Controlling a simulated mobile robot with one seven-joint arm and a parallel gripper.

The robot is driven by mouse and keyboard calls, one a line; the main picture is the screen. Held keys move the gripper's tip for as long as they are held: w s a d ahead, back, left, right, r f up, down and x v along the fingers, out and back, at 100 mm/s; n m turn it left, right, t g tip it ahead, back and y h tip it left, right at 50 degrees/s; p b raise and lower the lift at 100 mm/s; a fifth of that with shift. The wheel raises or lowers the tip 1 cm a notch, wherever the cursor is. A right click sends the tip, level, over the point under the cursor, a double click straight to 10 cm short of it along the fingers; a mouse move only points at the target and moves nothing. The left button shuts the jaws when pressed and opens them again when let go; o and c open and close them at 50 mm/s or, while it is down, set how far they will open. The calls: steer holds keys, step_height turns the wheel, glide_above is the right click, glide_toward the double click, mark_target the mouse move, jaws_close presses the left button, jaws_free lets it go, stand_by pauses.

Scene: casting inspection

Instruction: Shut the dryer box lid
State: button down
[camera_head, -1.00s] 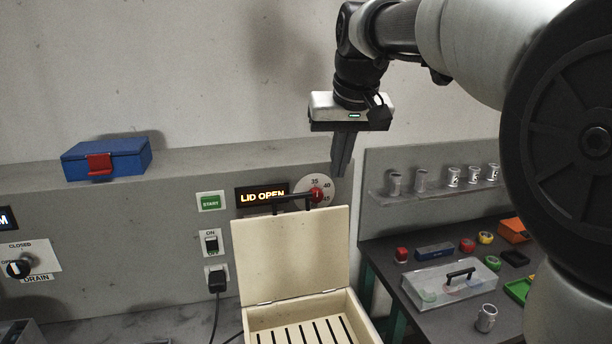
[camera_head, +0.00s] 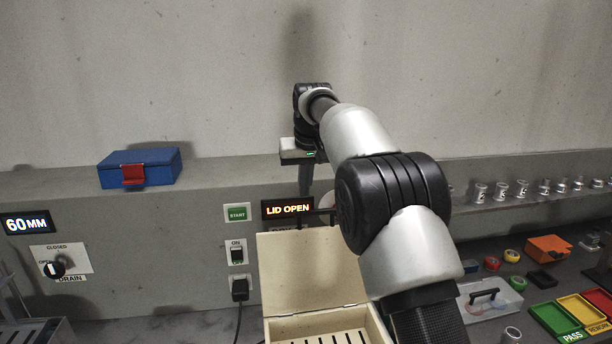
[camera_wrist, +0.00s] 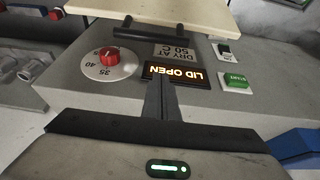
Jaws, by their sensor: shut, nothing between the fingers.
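The dryer box (camera_head: 322,324) is cream-coloured with a slatted floor. Its lid (camera_head: 305,268) stands raised at the back, leaning near the grey wall panel, and the display (camera_head: 288,209) above it reads LID OPEN. The lid's black bar handle shows at its top edge in the wrist view (camera_wrist: 158,35). My gripper (camera_head: 304,190) points down above and behind the lid's top edge, apart from it as far as I can see. The fingers are together and empty, and in the wrist view (camera_wrist: 160,85) they overlap the display. My arm hides the lid's right part.
A red dial (camera_wrist: 109,57), a green START button (camera_head: 237,213) and an ON switch (camera_head: 237,253) are on the panel. A blue case (camera_head: 140,169) sits on the ledge. Sample cups (camera_head: 501,189) line the right shelf; a clear box (camera_head: 489,298) is below.

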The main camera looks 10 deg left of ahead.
steer(key=shift+s+d+f+b, duration=0.25)
steer(key=shift+s+f, duration=0.4)
steer(key=shift+s, duration=0.1)
steer(key=shift+s+d+f+b, duration=0.2)
steer(key=shift+s+f+b, duration=0.05)
steer(key=shift+s+f, duration=0.45)
